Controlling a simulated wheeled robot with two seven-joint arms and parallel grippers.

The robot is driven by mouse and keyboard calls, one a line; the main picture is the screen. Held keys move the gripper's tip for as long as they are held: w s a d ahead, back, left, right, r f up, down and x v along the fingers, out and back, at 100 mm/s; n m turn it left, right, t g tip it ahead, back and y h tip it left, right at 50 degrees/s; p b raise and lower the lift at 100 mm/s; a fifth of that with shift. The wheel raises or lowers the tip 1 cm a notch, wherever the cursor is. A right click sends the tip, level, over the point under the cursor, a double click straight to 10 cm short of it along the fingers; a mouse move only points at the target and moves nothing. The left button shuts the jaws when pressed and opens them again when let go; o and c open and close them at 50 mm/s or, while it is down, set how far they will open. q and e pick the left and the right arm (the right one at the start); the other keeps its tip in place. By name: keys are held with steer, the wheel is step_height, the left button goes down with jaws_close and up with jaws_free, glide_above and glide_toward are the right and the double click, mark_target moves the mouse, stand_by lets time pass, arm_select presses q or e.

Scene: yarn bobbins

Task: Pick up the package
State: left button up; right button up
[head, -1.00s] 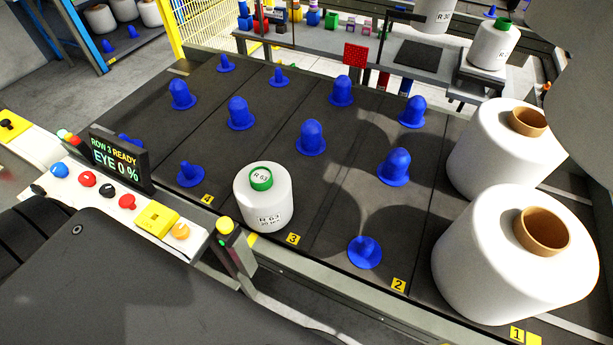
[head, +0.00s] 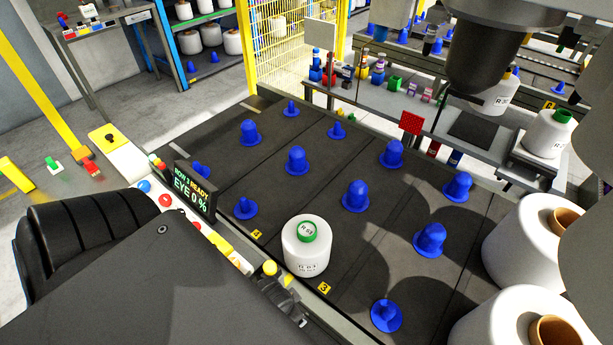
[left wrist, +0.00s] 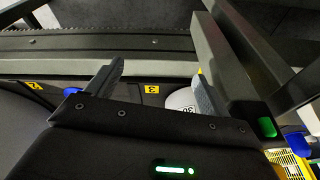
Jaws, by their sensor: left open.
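A white yarn package (head: 305,262) with a green core and an R 63 label stands upright on the dark deck, near the yellow 3 marker. In the left wrist view, part of a white package (left wrist: 180,98) with a printed label shows beyond the fingers, beside the 3 marker; the right-hand finger covers part of it. My left gripper (left wrist: 155,84) is open, with nothing between its fingers, apart from the package. In the head view its fingers cannot be made out. My right gripper is not seen.
Blue pegs (head: 356,195) stand in rows on the deck. Two large white bobbins with brown cores, one of them here (head: 522,240), stand at the right. A control panel with a sign (head: 196,192) reading ROW 3 READY, EYE 0 % and a yellow button (head: 270,268) border the near left edge.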

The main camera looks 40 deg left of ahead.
arm_select(q)
steer(key=w+d+r+m+t+p, duration=0.1)
steer(key=w+r+m+p, duration=0.1)
steer(key=r, duration=0.6)
steer(key=w+d+r+m+t+p, duration=0.1)
steer(key=w+r+p, duration=0.1)
steer(key=r, duration=0.7)
steer(key=w+d+r+m+t+h, duration=0.5)
steer(key=w+d+m, duration=0.55)
steer(key=m, duration=0.75)
steer(key=m+g+y, duration=0.4)
steer(key=m+g, duration=0.5)
steer(key=m, duration=1)
glide_toward(307, 228)
steer(key=f, duration=0.4)
steer(key=shift+w+d+p, duration=0.15)
steer(key=shift+w+p, duration=0.1)
steer(key=shift+p, duration=0.05)
steer(key=shift+s+d+f+p, duration=0.1)
steer(key=shift+d+f+p, duration=0.05)
steer(key=shift+f+p, duration=0.25)
steer(key=f, duration=0.1)
steer(key=f+p, duration=0.1)
steer(key=f, duration=0.1)
steer(key=shift+d+f, duration=0.2)
steer(key=shift+f, duration=0.45)
